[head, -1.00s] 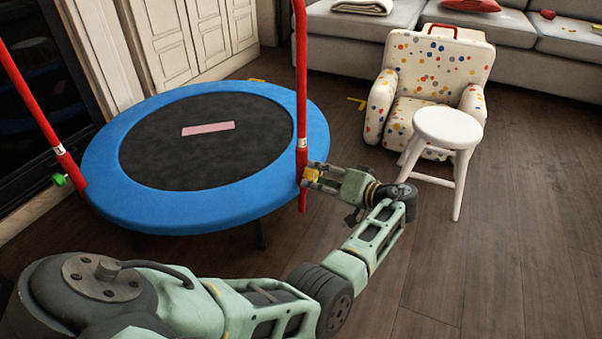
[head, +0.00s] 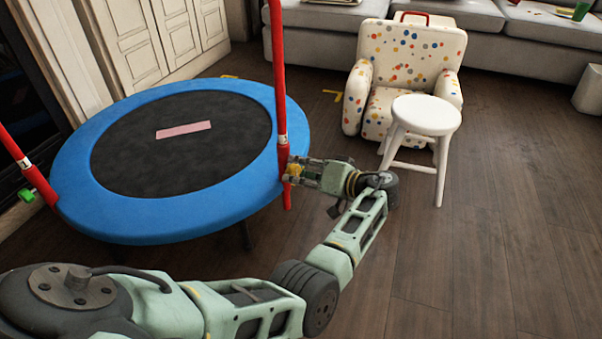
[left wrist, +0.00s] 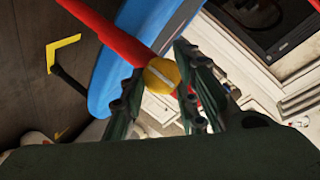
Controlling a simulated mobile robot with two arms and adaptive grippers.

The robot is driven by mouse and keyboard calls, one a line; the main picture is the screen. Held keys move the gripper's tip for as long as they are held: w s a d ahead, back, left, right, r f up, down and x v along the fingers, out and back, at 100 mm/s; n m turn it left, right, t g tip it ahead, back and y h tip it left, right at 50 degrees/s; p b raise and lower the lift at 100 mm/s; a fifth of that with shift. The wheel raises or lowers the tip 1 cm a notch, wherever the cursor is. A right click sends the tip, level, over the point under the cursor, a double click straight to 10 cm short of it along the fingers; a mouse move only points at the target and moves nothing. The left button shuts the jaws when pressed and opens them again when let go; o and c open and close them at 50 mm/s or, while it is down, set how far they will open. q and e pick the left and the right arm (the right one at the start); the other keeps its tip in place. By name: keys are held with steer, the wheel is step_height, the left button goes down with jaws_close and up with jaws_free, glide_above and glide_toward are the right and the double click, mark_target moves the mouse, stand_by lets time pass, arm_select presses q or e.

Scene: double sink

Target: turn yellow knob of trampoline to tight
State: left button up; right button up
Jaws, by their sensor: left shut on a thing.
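The trampoline has a blue padded rim (head: 215,220) and a black mat, with a red post (head: 279,80) on its right side. The yellow knob (left wrist: 161,76) sits on that post, and it shows as a small yellow patch in the head view (head: 294,171). My left gripper (head: 296,170) is at the knob and shut on it; in the left wrist view its two fingers (left wrist: 160,88) stand on either side of the knob. A pale line crosses the knob's face. A green knob (head: 26,195) is on the left post. My right gripper is not in view.
A white stool (head: 426,115) stands right of my left gripper, in front of a dotted armchair (head: 405,60). A grey sofa (head: 500,45) is at the back. White cabinets (head: 150,40) stand behind the trampoline. The wooden floor at the right is clear.

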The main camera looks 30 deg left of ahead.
arm_select(q)
steer(key=shift+w+d+f, duration=0.15)
steer(key=shift+d+f, duration=0.05)
steer(key=shift+c, duration=0.2)
